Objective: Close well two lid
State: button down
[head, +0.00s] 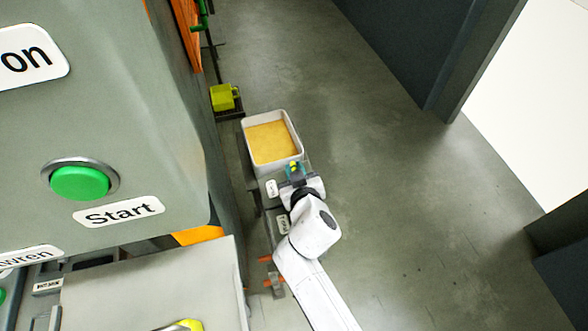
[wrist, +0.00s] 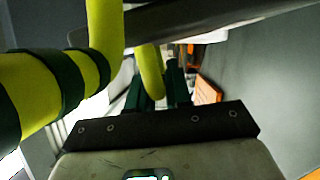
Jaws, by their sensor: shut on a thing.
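In the head view my gripper (head: 294,168) is low beside the machine, at the near end of an open pale bin. In the wrist view my gripper (wrist: 154,88) has its dark green fingers on either side of a curved yellow handle (wrist: 150,70) and is shut on it. A grey plate edge (wrist: 190,18) lies just beyond the handle. I cannot tell whether this plate is the well two lid, or how far it is closed. Small white labels (head: 271,188) beside my arm are too small to read.
The pale bin (head: 299,140) holds yellow-brown material. A yellow-green block (head: 224,97) sits on a ledge farther back. The large grey machine with a green Start button (head: 79,183) stands at left. Thick yellow bars with dark bands (wrist: 80,85) pass close at left in the wrist view. Floor (head: 400,200) at right is clear.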

jog(key=c, duration=1.1)
grip_release()
jog(key=p+v, duration=0.1)
jog(key=v, duration=0.9)
jog(key=shift+s+r, duration=0.2)
jog(key=shift+s, duration=0.15)
jog(key=d, duration=0.2)
jog(key=d+m+g+h, duration=0.1)
jog(key=d, duration=0.2)
jog(key=s+d+f+h+p, duration=0.1)
jog(key=d, duration=0.1)
jog(key=shift+s+d+m, duration=0.1)
jog(key=shift+d+m, duration=0.05)
jog(key=shift+m, duration=0.15)
jog(key=s+d+f+m+g+h+p, duration=0.2)
jog(key=s+d+g, duration=0.25)
jog(key=d, duration=0.55)
jog(key=s+d+g, duration=0.2)
jog(key=s, duration=0.4)
jog(key=s+d+m+g+p, duration=0.1)
jog(key=s+d+g, duration=0.1)
jog(key=s, duration=0.5)
jog(key=s+d+r+g+y+p, duration=0.1)
jog(key=s+d+g, duration=0.2)
jog(key=s, duration=0.4)
jog(key=shift+s+d+r, duration=0.1)
jog(key=shift+s+d, duration=0.15)
jog(key=shift+d, duration=0.45)
